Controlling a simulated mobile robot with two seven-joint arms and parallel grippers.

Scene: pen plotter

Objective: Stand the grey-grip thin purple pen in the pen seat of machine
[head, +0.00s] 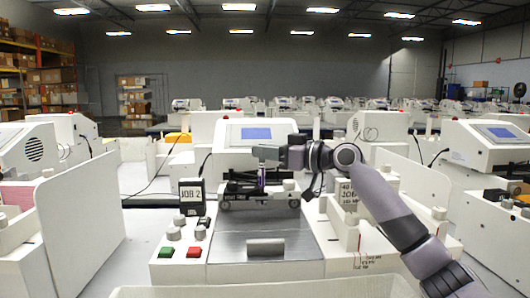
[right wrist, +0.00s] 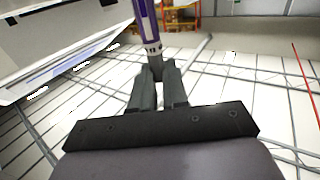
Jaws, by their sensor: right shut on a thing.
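My right gripper (head: 264,154) reaches in from the right over the middle machine (head: 228,134) and is shut on the thin purple pen (head: 261,176). The pen hangs upright below the fingers, in front of the machine's dark carriage (head: 236,188). Its lower end meets the carriage in the picture; I cannot tell whether it is in the pen seat, which is hidden or too small to make out. In the right wrist view the purple pen (right wrist: 146,22), with a pale, dark-marked band, shows at the tips of the shut fingers (right wrist: 157,72). My left gripper is not in view.
A grey plate (head: 265,232) with a block lies before the carriage. A JOB 2 sign (head: 191,196), grey knobs, a green button (head: 165,253) and a red button (head: 194,252) are at left. White panels (head: 80,215) flank the machine. A pale tray edge (head: 265,288) crosses the front.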

